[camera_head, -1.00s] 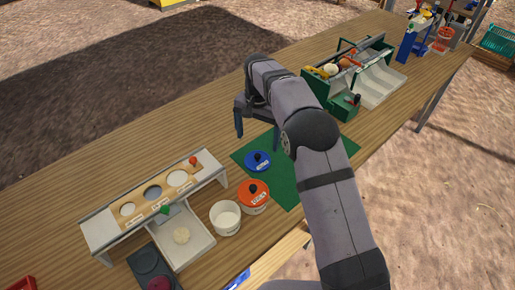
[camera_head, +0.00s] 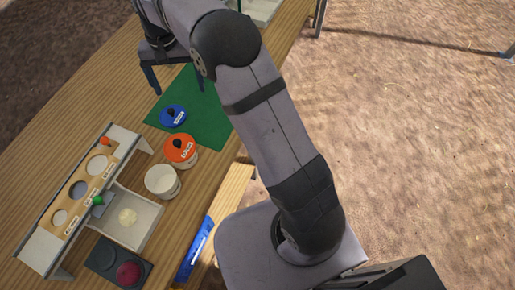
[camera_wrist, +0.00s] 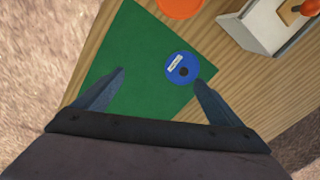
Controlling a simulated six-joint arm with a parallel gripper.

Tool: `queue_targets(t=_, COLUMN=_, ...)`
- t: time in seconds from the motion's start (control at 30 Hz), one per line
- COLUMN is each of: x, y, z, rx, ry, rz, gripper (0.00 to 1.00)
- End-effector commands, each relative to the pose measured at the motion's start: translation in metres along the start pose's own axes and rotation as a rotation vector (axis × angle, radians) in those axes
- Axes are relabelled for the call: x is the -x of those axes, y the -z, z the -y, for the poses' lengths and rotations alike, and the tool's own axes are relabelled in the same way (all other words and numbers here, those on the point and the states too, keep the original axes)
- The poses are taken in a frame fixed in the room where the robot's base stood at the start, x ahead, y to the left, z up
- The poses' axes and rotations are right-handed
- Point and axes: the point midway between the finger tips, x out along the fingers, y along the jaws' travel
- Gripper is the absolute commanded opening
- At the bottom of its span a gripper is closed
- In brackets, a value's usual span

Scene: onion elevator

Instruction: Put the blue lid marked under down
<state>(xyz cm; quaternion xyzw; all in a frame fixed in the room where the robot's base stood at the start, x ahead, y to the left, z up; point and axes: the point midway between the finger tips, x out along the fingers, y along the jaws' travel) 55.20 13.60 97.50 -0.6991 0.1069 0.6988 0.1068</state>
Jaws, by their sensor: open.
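The blue lid (camera_head: 173,116) lies flat on the green mat (camera_head: 213,122), near the mat's left side in the head view. It has a dark knob and a white label too small to read. It also shows in the wrist view (camera_wrist: 182,68), ahead of the fingertips and toward the right finger. My gripper (camera_head: 177,88) is open and empty above the mat, and its fingers (camera_wrist: 160,78) are spread wide in the wrist view. The lid is not between the fingers.
An orange-lidded pot (camera_head: 181,149) and an open white pot (camera_head: 162,181) stand beside the mat. A sorting stand with round holes (camera_head: 78,189) and a tray (camera_head: 131,216) is at the left.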

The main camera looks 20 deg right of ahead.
Motion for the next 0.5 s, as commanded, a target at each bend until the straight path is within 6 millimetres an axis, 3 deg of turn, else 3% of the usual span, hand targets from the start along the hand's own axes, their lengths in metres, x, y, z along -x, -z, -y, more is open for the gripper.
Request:
queue_targets(t=0.27, x=0.003, y=-0.055, z=-0.086, rx=0.107, ry=0.001, rz=-0.002, gripper=0.90)
queue_targets(t=0.5, x=-0.012, y=-0.126, z=-0.153, rx=0.203, ry=0.000, rz=-0.003, gripper=0.90)
